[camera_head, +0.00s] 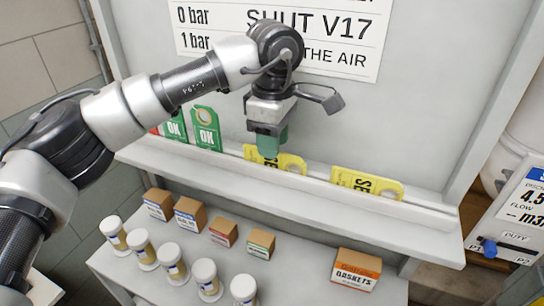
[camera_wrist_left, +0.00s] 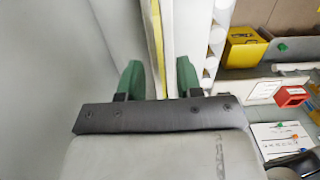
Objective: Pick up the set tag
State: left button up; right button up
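Two yellow tags with black lettering, partly readable as "SE", stand on the narrow ledge of the grey board in the head view. The left one (camera_head: 290,163) is partly hidden behind my left gripper; the right one (camera_head: 366,182) stands apart, in full view. My left gripper (camera_head: 268,147) points down at the left yellow tag. In the left wrist view, its two green fingers (camera_wrist_left: 158,80) are apart, and a thin yellow edge (camera_wrist_left: 157,45) shows between them with gaps on both sides. My right gripper is not in view.
Green "OK" tags (camera_head: 207,129) stand left of the gripper on the same ledge. A white sign (camera_head: 340,30) is on the board above. Small boxes (camera_head: 357,269) and several white-lidded jars (camera_head: 205,278) stand on the lower shelf. A pump panel (camera_head: 520,215) is at the right.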

aim_at(274, 164)
pick_arm(q)
jog(key=shift+a+f+p, duration=0.2)
jog(key=shift+f+p, duration=0.3)
jog(key=shift+f, duration=1.1)
grip_shut()
jog(key=shift+r, duration=0.1)
